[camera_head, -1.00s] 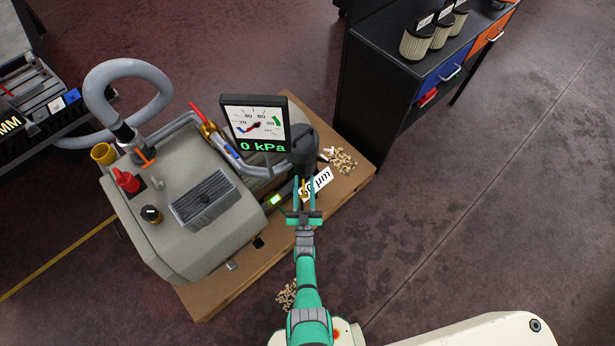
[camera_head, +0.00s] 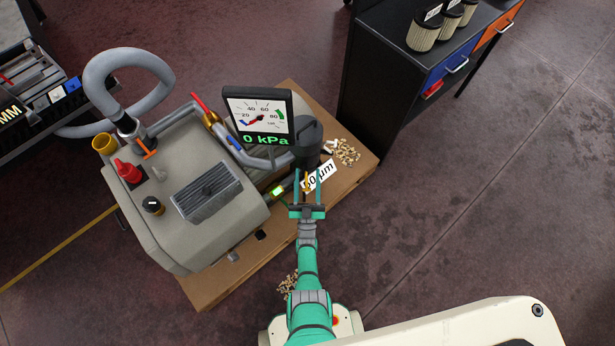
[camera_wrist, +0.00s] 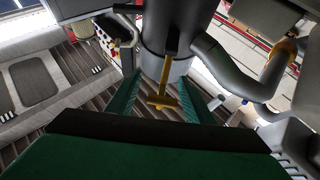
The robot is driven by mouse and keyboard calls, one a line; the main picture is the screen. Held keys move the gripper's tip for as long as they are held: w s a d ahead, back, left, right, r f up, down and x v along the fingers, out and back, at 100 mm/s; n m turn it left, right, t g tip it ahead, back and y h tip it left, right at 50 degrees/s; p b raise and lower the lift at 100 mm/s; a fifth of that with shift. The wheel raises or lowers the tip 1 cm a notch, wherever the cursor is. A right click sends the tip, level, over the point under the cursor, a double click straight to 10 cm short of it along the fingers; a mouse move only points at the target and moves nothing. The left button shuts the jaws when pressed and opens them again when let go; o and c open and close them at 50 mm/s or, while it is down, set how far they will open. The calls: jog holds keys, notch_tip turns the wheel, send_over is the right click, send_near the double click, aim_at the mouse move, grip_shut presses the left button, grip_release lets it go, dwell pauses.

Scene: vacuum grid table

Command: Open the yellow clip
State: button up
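The yellow clip (camera_wrist: 165,88) hangs on the side of a dark grey canister (camera_wrist: 180,25) in the wrist view, with a T-shaped lower end. In the head view the yellow clip (camera_head: 307,181) is a thin strip below the black-lidded canister (camera_head: 307,140). My gripper (camera_head: 307,177) is open, its two teal fingers on either side of the clip. In the wrist view my gripper (camera_wrist: 165,88) has its fingers spread apart, with a gap between each finger and the clip. Whether the clip's upper end is latched is hard to tell.
A gauge panel (camera_head: 257,118) reading 0 kPa stands left of the canister. A grey pipe (camera_wrist: 235,78) runs close on the right in the wrist view. A grey machine (camera_head: 185,200) fills the left of the wooden board (camera_head: 222,283). Open floor lies to the right.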

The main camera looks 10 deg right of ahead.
jog(key=shift+a, duration=0.1)
jog(key=v, duration=0.7)
jog(key=shift+f, duration=0.15)
jog(key=shift+s, duration=0.15)
jog(key=shift+s, duration=0.1)
dwell(0.3)
